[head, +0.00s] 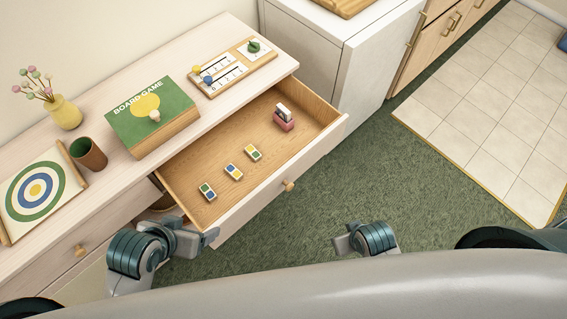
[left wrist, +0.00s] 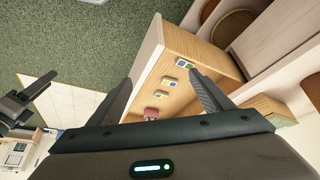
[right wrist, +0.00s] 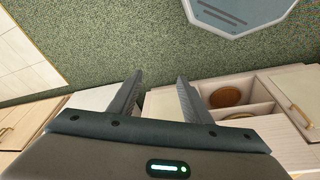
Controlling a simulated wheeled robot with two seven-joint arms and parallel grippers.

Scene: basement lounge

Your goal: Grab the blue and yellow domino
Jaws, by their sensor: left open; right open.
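Three small dominoes lie apart in the open wooden drawer (head: 300,110). The middle one looks blue and yellow (head: 233,171) and also shows in the left wrist view (left wrist: 168,80). The near one looks green and blue (head: 207,191), and the far one yellow and green (head: 253,152). My left gripper (head: 192,230) is open and empty just outside the drawer's near left corner; its fingers frame the drawer in the left wrist view. My right gripper (head: 347,241) is open and empty over the green carpet, right of the drawer front.
A pink and white object (head: 284,118) stands in the drawer's far end. On the dresser top are a board game box (head: 150,112), a brown cup (head: 88,153), a target board (head: 35,190), a yellow vase (head: 64,113) and a counting board (head: 220,72). The carpet (head: 370,185) is clear.

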